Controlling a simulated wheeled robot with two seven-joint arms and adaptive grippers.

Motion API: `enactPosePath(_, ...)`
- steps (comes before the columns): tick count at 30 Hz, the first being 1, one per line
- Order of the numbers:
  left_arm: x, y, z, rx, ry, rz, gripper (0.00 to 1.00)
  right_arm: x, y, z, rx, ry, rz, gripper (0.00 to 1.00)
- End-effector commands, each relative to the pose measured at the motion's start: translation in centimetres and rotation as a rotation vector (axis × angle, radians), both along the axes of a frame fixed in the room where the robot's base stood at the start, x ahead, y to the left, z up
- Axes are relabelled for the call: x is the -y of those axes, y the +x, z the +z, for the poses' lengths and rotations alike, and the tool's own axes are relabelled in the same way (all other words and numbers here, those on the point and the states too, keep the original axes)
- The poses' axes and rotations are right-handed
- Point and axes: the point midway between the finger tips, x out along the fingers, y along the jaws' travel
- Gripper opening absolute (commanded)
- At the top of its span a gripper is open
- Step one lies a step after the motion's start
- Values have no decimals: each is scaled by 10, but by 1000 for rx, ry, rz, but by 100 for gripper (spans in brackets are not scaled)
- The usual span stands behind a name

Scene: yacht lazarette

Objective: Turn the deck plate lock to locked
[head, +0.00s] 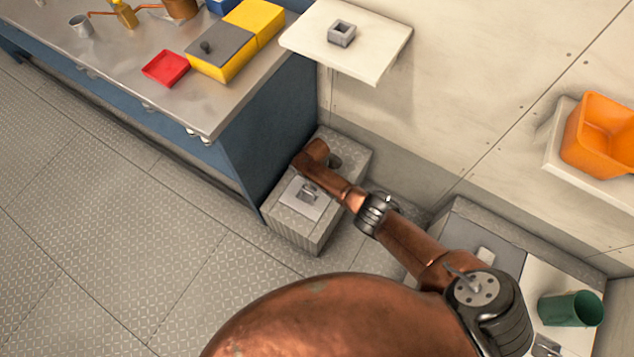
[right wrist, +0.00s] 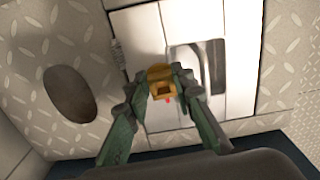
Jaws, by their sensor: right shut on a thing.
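The deck plate is a pale, smooth panel (head: 299,203) set in the top of a low diamond-plate box by the bench. It also shows in the right wrist view (right wrist: 230,90), with a recessed handle (right wrist: 219,62). The lock is a small brass-yellow square knob (right wrist: 162,78) on this panel, with a small red mark just below it. My right gripper (right wrist: 160,91) has its two green fingers closed around the knob from both sides. In the head view my copper wrist hides the fingertips and the knob. My left gripper is in neither view.
A round dark hole (right wrist: 70,94) lies beside the panel. The blue bench (head: 235,130) stands close on the left, and a wall shelf (head: 370,58) overhangs behind. An orange bin (head: 598,135) and a green cup (head: 570,308) are at right. The floor at left is clear.

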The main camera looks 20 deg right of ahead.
Motion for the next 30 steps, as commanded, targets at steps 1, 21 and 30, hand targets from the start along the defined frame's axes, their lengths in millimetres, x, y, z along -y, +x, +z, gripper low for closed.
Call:
enactPosePath(1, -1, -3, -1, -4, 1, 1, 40, -1, 0, 0, 1, 2, -18, 0)
enactPosePath(21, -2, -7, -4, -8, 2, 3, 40, -1, 1, 0, 2, 2, -75, 0)
enactPosePath(30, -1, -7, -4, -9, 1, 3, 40, -1, 0, 0, 2, 1, -74, 40)
